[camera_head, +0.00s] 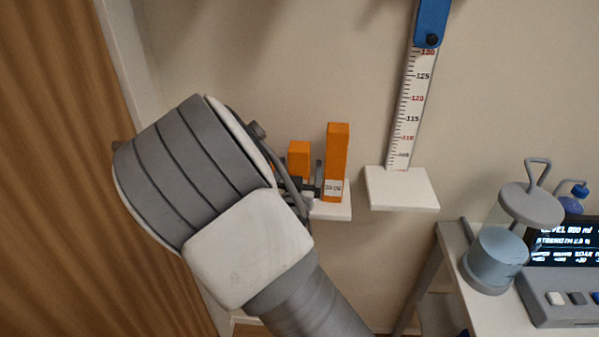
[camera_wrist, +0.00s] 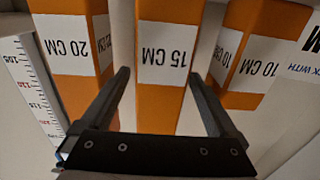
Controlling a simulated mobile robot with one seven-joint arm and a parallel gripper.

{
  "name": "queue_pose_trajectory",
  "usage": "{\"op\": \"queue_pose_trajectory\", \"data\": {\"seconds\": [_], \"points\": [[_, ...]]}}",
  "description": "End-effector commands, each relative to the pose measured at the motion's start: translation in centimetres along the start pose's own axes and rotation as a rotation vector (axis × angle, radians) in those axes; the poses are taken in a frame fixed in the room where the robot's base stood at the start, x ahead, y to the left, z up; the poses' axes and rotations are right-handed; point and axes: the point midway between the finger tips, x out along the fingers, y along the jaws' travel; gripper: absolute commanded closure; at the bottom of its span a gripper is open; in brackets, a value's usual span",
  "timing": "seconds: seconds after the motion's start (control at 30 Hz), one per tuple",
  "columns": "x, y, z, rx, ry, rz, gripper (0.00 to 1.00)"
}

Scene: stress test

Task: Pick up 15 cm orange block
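The 15 cm orange block (camera_wrist: 160,100) stands upright in the middle of the wrist view, its white "15 CM" label upside down. My gripper (camera_wrist: 158,73) is open, with one dark finger on each side of this block. The right finger is very close to the block's edge; I cannot tell if it touches. In the head view, the shorter orange block (camera_head: 299,149) at my gripper seems to be this one. My arm hides its lower part and much of the gripper there.
The taller 20 cm orange block (camera_head: 337,150) stands close to the right in the head view and at left in the wrist view (camera_wrist: 75,85). The 10 cm block (camera_wrist: 262,60) is at right there. A white shelf (camera_head: 332,212) bears blocks. A ruler stand (camera_head: 403,195) and a cluttered table (camera_head: 490,315) are further right.

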Motion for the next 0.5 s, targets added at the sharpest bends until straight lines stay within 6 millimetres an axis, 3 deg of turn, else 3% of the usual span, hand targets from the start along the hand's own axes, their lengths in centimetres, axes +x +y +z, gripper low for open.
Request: {"op": "queue_pose_trajectory", "data": {"seconds": [0.07,0.5], "points": [[-0.02,0.00,0.00,0.000,0.000,0.000,0.18],[-0.04,0.00,-0.01,0.000,0.000,0.000,0.97]]}}
